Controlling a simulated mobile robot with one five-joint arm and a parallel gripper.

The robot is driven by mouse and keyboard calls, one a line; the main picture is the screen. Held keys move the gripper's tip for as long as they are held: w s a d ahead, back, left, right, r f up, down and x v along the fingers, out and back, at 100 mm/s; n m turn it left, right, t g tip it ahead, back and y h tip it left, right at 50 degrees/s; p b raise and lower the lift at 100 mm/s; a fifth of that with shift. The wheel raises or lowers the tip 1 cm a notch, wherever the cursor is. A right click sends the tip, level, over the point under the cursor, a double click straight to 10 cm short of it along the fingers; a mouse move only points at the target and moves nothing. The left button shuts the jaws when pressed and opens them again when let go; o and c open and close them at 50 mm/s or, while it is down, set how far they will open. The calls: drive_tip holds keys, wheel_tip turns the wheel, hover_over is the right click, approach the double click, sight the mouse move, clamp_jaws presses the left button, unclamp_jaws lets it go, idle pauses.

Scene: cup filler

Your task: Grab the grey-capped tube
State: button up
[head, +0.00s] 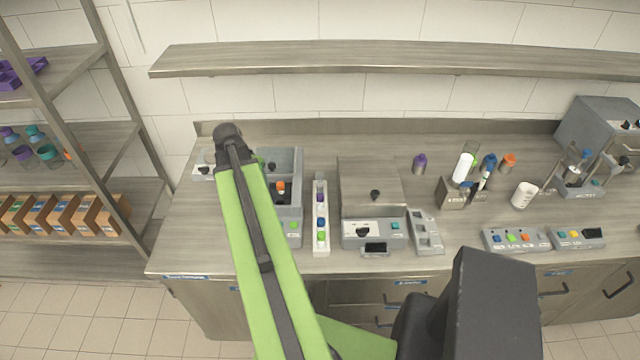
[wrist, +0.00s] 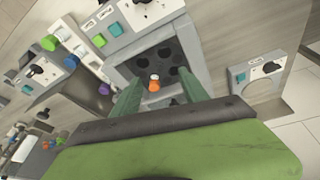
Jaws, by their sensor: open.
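No clearly grey-capped tube can be made out. In the wrist view, one piece with an orange body and a pale top (wrist: 154,82) stands in the dark-welled block of a grey box (wrist: 119,66). It shows as a small orange spot (head: 281,186) in the head view. My gripper (wrist: 160,91) is open, with its two green fingers on either side of the orange piece and nothing seen held. In the head view my arm hides the gripper and part of the grey box (head: 297,165).
A shelf (head: 400,60) runs above the counter.

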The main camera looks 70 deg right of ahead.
sight(319, 185)
drive_tip(key=s+d+r+m+g+h+p, duration=0.1)
drive_tip(key=s+d+r+m, duration=0.1)
drive_tip(key=s+d, duration=0.4)
drive_tip(key=s+d+r+m, duration=0.1)
drive_tip(key=s+d+m, duration=0.2)
drive_tip(key=s+d, duration=0.35)
drive_tip(key=b+x, duration=0.3)
drive_tip(key=x, duration=0.1)
drive_tip(key=a+b+x, duration=0.1)
drive_tip(key=b+x, duration=0.3)
drive_tip(key=s+a+b+x, duration=0.1)
drive_tip(key=b+x, duration=0.2)
drive_tip(key=b, duration=0.1)
drive_tip(key=shift+s+d+f, duration=0.1)
drive_tip(key=shift+f, duration=0.65)
drive_tip(key=shift+s+d+f, duration=0.1)
drive_tip(key=shift+d, duration=0.05)
drive_tip(key=b+x, duration=0.5)
drive_tip(key=shift+c, duration=0.3)
clamp_jaws()
